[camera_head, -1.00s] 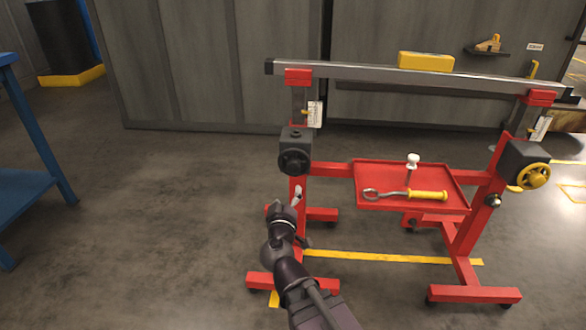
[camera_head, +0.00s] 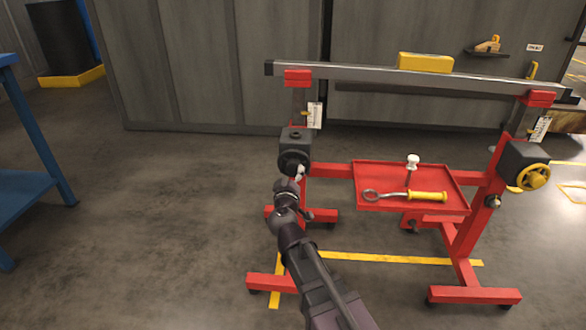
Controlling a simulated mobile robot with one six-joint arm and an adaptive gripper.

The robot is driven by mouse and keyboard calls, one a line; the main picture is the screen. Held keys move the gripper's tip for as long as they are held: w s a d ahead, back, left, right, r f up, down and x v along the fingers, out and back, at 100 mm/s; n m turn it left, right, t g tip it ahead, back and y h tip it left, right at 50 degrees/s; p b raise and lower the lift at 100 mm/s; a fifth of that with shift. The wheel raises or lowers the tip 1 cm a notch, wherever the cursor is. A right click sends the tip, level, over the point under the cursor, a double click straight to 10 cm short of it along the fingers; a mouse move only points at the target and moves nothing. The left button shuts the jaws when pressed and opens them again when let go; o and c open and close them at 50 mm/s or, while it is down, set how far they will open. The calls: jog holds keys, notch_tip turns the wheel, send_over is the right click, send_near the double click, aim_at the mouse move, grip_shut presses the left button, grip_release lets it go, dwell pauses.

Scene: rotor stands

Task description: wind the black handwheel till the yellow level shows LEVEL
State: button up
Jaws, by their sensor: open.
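The black handwheel (camera_head: 290,161) is on the front of the dark gearbox on the left red stand. My gripper (camera_head: 299,172) is open at the handwheel's lower right and overlaps it in the picture. I cannot tell whether it touches the wheel, and my arm comes up from below. The yellow level (camera_head: 425,61) lies on the grey beam (camera_head: 360,73), right of the middle. The beam slopes down to the right in the picture. The level's reading is too small to make out.
A yellow handwheel (camera_head: 534,177) is on the right red stand. A red tray (camera_head: 440,181) between the stands holds a yellow-handled tool (camera_head: 425,196) and a white-topped item (camera_head: 412,163). A blue table (camera_head: 35,190) stands at far left. The floor between is clear.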

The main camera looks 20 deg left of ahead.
aim_at(293, 169)
jog(key=shift+x, duration=1.95)
jog(key=shift+c, duration=0.2)
jog(key=shift+d, duration=0.1)
jog(key=c, duration=1.1)
